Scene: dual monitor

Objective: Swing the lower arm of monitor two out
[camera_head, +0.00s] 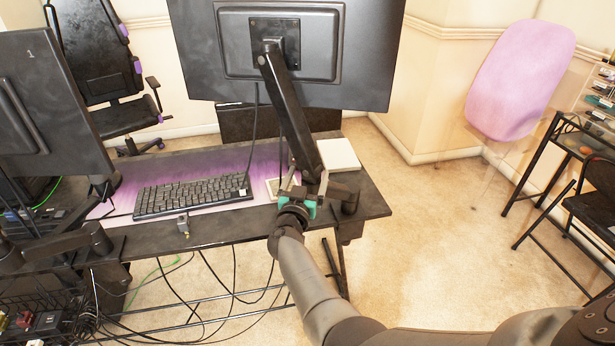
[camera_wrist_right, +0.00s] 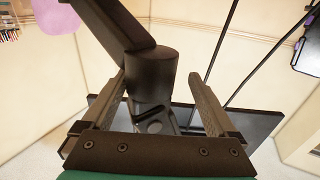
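Monitor two (camera_head: 375,50) stands at the top centre with its back to me. Its black upper arm (camera_head: 288,105) slopes down to a joint near the desk's right front corner; it also shows in the right wrist view (camera_wrist_right: 113,22). The short dark lower arm (camera_head: 343,190) is low beside this joint, partly hidden by my gripper. My right gripper (camera_head: 307,180) is at the joint. In the right wrist view its fingers (camera_wrist_right: 157,77) are apart, one on each side of the cylindrical joint (camera_wrist_right: 151,75), with gaps showing. My left gripper is not in view.
Monitor one (camera_head: 45,110), marked 1, stands at the left on its own arm (camera_head: 60,243). A keyboard (camera_head: 192,196) lies on the dark desk (camera_head: 200,238). A white box (camera_head: 338,155) sits behind the joint. Cables hang below.

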